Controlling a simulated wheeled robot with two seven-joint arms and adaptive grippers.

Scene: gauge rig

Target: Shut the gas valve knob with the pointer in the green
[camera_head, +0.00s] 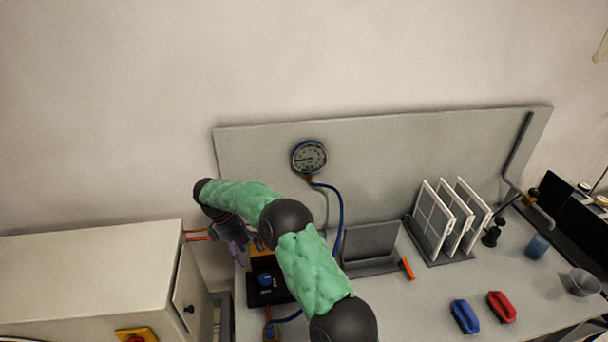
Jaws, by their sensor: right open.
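The round pressure gauge (309,157) is mounted on the grey back panel. Its dial is dark-rimmed, and its pointer is too small to read against any green zone. A black box (258,298) with a blue knob (265,280) stands at the left end of the bench, partly hidden by my right arm. A second small blue part (270,332) sits below it, near the picture's bottom edge; I cannot tell which blue part is the gas valve knob. My right gripper (236,254) is open, above and left of the black box, apart from the blue knob. My left gripper is out of view.
A blue hose (341,215) runs down from the gauge. A grey holder (371,246), an orange-handled tool (407,268), a rack of white frames (448,222), blue (465,316) and red (501,306) handled blocks and cups stand rightward. A cabinet (85,270) stands left.

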